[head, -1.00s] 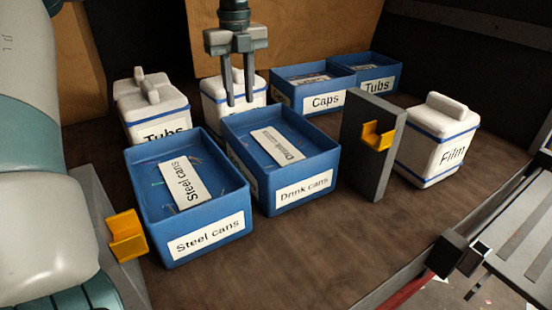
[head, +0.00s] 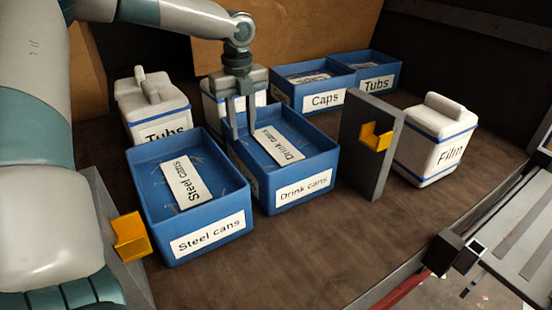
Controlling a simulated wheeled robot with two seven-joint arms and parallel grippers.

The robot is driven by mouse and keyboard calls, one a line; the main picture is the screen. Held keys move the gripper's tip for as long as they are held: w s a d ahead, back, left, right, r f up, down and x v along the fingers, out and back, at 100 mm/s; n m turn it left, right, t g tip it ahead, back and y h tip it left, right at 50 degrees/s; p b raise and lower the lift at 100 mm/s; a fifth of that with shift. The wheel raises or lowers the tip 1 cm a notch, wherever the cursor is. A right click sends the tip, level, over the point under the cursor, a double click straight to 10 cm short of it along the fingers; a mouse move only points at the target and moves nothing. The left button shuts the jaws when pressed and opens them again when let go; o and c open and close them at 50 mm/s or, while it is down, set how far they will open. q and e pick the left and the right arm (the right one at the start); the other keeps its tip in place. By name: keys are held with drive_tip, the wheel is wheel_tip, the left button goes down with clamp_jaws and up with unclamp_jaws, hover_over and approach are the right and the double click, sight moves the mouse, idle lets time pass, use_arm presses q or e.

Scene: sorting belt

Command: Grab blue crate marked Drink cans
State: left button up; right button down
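The blue crate marked Drink cans (head: 305,204) stands on the brown surface, right of the blue crate marked Steel cans (head: 160,240). A loose Drink cans label card (head: 280,145) lies inside it. My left gripper (head: 240,132) points down at the crate's back left corner, its fingers low by the rim. A gap shows between the fingers, so it is open. I cannot tell whether the fingers touch the wall. My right gripper is not in view.
White Tubs (head: 160,105) and Film (head: 437,140) containers stand behind left and at right. Blue Caps (head: 324,102) and Tubs (head: 378,85) crates are at the back. A grey post with a yellow bracket (head: 376,136) stands close right of the Drink cans crate. The front surface is clear.

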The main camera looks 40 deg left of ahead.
sight(241, 142)
use_arm(q)
drive_tip(key=shift+s+f+p, duration=0.2)
drive_tip(key=shift+f+p, duration=0.2)
drive_tip(key=shift+f, duration=0.15)
drive_tip(key=f, duration=0.1)
drive_tip(key=f+p, duration=0.1)
drive_tip(key=f, duration=0.1)
drive_tip(key=shift+s+a, duration=0.15)
drive_tip(key=shift+s, duration=0.05)
drive_tip(key=shift+f, duration=0.5)
clamp_jaws()
idle(0.6)
drive_tip(key=shift+w, duration=0.15)
